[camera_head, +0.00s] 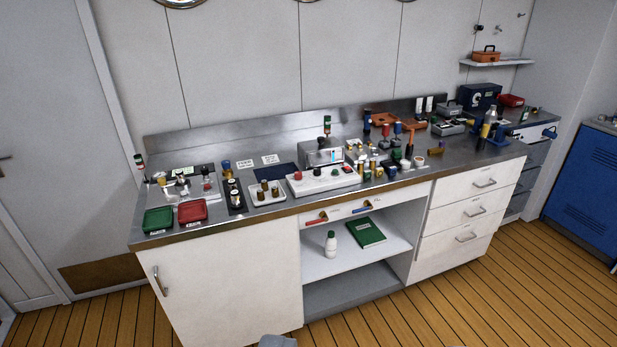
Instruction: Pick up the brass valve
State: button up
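I cannot single out the brass valve for sure at this distance. Several small brass-coloured pieces stand on the steel worktop (240,222). Some sit in a white tray (268,199), and others stand near the middle of the bench. Two brass-looking fittings with a red handle (317,217) and a blue handle (362,208) are on the panel under the worktop's front edge. A small grey shape at the bottom edge may be part of my gripper (277,341). It is well below and apart from the bench things, and its fingers do not show.
A green bin (158,220) and a red bin (193,210) stand at the worktop's left front. A white panel with knobs (323,181) is mid-bench. An open shelf below holds a white bottle (331,245) and a green book (366,233). The wooden floor (470,285) in front is clear.

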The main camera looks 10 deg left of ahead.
aim_at(264, 183)
jog(key=z, duration=0.6)
jog(key=i, duration=1.55)
jog(key=u, duration=0.25)
jog(key=i, duration=1.45)
jog(key=u, duration=0.75)
